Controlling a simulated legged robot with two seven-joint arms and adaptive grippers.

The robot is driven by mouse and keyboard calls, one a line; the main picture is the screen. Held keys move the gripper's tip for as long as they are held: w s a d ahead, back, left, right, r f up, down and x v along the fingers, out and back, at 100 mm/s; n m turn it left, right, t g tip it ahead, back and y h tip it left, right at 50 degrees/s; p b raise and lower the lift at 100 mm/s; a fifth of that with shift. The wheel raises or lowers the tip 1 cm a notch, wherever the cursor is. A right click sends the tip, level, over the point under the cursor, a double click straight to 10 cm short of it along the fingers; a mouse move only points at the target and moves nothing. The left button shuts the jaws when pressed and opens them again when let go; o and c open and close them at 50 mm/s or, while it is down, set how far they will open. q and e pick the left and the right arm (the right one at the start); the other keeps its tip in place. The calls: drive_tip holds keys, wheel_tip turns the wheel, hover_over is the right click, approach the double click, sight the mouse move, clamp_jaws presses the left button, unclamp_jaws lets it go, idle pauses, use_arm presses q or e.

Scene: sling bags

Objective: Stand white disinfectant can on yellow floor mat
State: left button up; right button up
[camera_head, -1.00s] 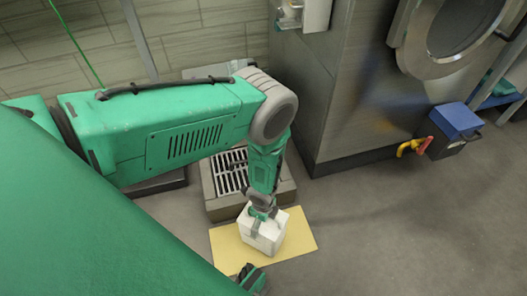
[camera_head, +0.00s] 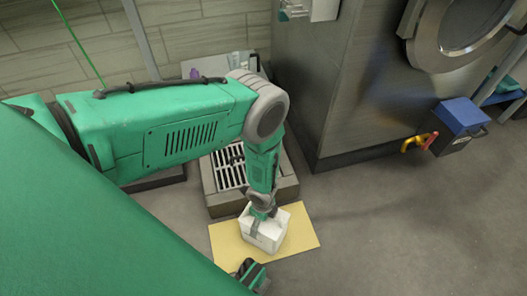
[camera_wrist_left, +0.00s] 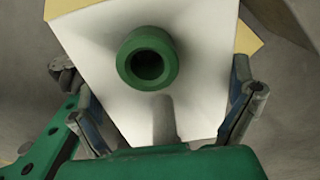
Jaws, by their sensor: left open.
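The white disinfectant can (camera_head: 270,235) is a boxy white container standing on the yellow floor mat (camera_head: 299,237), and it looks upright. My left gripper (camera_head: 262,209) is right above it, pointing down, with its jaws open around the can's upper part. In the left wrist view the can (camera_wrist_left: 205,62) fills the middle, with a round green cap facing the camera. The left gripper's fingers (camera_wrist_left: 152,82) are apart on either side of it. Whether they touch its sides is unclear. The mat also shows behind the can (camera_wrist_left: 247,38).
A floor drain with a metal grate (camera_head: 228,170) in a raised surround lies just behind the mat. A large steel machine (camera_head: 335,90) stands behind to the right. A blue-lidded box (camera_head: 460,117) is farther right. The floor right of the mat is clear.

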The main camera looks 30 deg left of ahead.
use_arm(q)
drive_tip(key=r+p, duration=0.3)
drive_tip(key=r, duration=0.2)
drive_tip(key=r+p, duration=0.3)
drive_tip(key=r, duration=0.3)
drive_tip(key=shift+d, duration=0.2)
drive_tip(key=shift+r+p, duration=0.45)
drive_tip(key=shift+r, duration=0.25)
drive_tip(key=shift+s, duration=0.1)
drive_tip(key=s+a+r+n, duration=0.2)
drive_tip(key=s+r+n, duration=0.6)
drive_tip(key=r, duration=0.1)
drive_tip(key=s+a+r+n, duration=0.2)
drive_tip(key=s+r+n, duration=0.6)
drive_tip(key=s+r, duration=0.1)
drive_tip(key=shift+a+r+t, duration=0.3)
drive_tip(key=shift+a+r, duration=0.1)
drive_tip(key=shift+r, duration=0.05)
wheel_tip(320, 180, up, 9)
drive_tip(key=p, duration=0.9)
drive_tip(key=shift+r, duration=0.2)
drive_tip(key=shift+w, duration=0.1)
